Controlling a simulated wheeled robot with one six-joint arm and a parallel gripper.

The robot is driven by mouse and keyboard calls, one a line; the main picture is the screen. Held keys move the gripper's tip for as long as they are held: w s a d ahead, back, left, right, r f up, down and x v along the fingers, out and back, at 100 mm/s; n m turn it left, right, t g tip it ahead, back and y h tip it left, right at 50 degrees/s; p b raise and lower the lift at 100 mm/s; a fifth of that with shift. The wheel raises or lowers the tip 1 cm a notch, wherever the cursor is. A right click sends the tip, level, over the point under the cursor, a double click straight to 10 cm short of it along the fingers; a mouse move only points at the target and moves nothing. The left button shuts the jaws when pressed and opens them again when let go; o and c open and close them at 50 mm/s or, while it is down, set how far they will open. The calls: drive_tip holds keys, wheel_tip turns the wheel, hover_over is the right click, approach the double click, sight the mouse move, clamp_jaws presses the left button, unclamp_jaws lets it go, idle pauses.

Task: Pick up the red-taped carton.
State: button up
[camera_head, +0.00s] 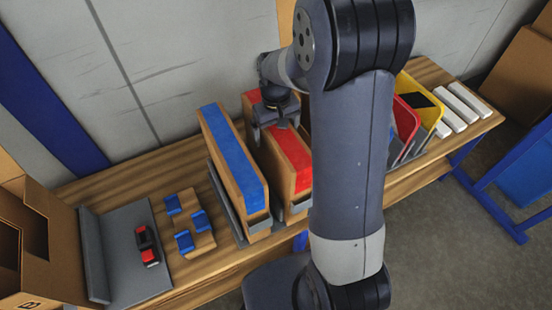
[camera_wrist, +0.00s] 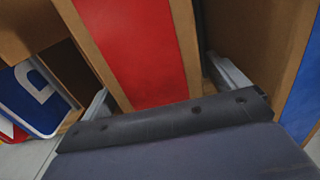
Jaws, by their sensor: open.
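The red-taped carton (camera_head: 292,156) is a tall, narrow brown box with a red strip along its top, standing in a grey holder on the wooden table. My gripper (camera_head: 276,128) is over its far part, open, pointing down. In the wrist view the red strip of the carton (camera_wrist: 135,45) runs between the two fingers of my gripper (camera_wrist: 165,88), one finger at each side. I cannot tell whether either finger touches the carton. My arm hides part of the carton's right side in the head view.
A blue-taped carton (camera_head: 232,150) stands close on the left. Small blue-and-brown blocks (camera_head: 190,222) and a grey tray (camera_head: 130,265) lie further left. A yellow bin (camera_head: 428,110) and white bars (camera_head: 462,105) are at the right. A blue sign (camera_wrist: 38,95) shows in the wrist view.

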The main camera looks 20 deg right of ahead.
drive_tip(key=shift+c, duration=0.4)
clamp_jaws()
idle(0.7)
